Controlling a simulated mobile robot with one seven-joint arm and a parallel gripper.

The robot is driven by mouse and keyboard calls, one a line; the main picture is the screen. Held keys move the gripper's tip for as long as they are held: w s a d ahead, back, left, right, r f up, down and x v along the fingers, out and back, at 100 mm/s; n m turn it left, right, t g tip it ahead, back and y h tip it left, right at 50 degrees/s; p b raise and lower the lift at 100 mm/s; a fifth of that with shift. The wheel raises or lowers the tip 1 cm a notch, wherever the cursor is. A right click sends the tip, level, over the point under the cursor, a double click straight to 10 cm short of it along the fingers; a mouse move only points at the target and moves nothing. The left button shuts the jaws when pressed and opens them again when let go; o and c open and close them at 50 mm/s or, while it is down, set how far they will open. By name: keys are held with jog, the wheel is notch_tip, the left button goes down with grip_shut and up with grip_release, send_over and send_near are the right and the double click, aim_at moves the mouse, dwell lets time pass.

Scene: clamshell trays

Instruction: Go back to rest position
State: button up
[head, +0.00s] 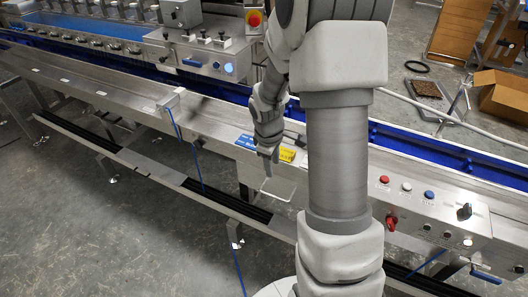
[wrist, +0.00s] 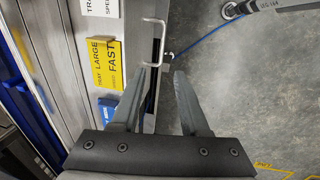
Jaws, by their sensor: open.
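My gripper (head: 268,165) is in the middle of the head view, hanging beside the front edge of the steel conveyor machine (head: 140,110). A thin metal wire loop (wrist: 154,22) juts from the machine's edge just beyond the fingertips. I cannot tell whether the left finger touches the machine's edge.
A yellow label (wrist: 103,62) reading LARGE FAST lies left of the fingers. A button panel (head: 430,210) is at the right. A blue cord (wrist: 205,45) runs from the loop's area. Concrete floor (wrist: 245,90) is open on the right. A cardboard box (head: 500,98) stands behind.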

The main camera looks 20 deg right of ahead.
jog(key=s+a+r+m+t, duration=0.1)
jog(key=s+a+r+m, duration=0.15)
jog(key=r, duration=0.55)
jog(key=s+a+r+m+t, duration=0.15)
jog(key=s+a+r, duration=0.25)
jog(key=r, duration=0.4)
jog(key=s+a+r+m+t+y, duration=0.1)
jog(key=s+a+r+m, duration=0.1)
jog(key=s+a+r, duration=0.3)
jog(key=s+a+r+m+t+y, duration=0.1)
jog(key=s+a+r+m, duration=0.15)
jog(key=s, duration=0.55)
notch_tip(320, 180, up, 14)
jog(key=p, duration=1.3)
jog(key=shift+w+d+f+n+p, duration=0.2)
jog(key=shift+w+d+n+p, duration=0.15)
jog(key=shift+d, duration=0.1)
